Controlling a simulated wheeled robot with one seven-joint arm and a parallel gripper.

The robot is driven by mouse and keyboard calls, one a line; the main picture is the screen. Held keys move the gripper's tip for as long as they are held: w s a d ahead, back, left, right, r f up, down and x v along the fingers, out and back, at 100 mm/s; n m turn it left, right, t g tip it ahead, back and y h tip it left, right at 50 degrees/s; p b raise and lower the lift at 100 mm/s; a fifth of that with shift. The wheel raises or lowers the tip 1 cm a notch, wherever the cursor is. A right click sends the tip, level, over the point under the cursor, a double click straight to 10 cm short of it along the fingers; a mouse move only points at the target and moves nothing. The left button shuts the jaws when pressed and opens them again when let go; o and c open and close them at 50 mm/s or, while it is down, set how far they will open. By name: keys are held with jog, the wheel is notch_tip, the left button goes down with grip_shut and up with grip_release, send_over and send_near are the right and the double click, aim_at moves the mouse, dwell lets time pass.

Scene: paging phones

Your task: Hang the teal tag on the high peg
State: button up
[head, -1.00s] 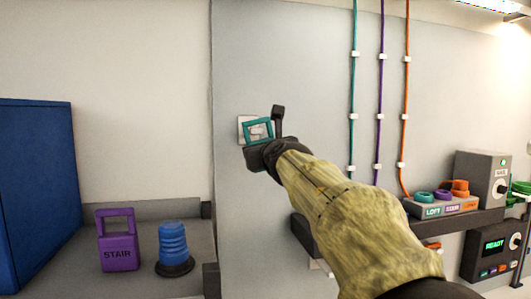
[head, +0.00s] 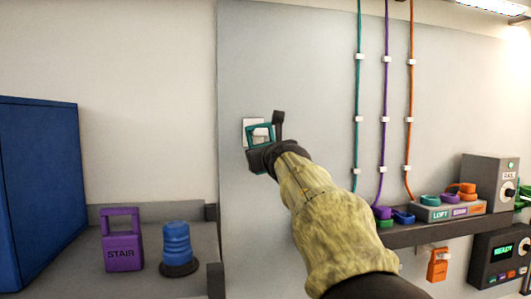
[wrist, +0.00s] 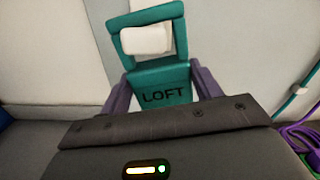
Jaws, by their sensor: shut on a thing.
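The teal tag (wrist: 163,84), marked LOFT, is upright in my gripper (wrist: 163,100); its square loop is at the top. My gripper is shut on the tag's body, with a purple-grey finger on each side in the wrist view. A white peg (wrist: 146,40) shows within the loop's opening and overlaps its left side. I cannot tell how deep the peg sits in the loop. In the head view the teal loop (head: 249,136) is in front of the white wall plate (head: 254,122), and my gripper (head: 259,158) is just below.
A purple STAIR tag (head: 122,245) and a ribbed blue piece (head: 177,245) stand on the grey counter at left, beside a blue cabinet (head: 40,195). At right, a dark shelf (head: 405,236) carries coloured pieces; an orange tag (head: 437,266) hangs below it. Cords run down the wall panel.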

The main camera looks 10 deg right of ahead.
jog(key=shift+f, duration=0.15)
jog(key=o, duration=1.1)
jog(key=shift+o, duration=0.2)
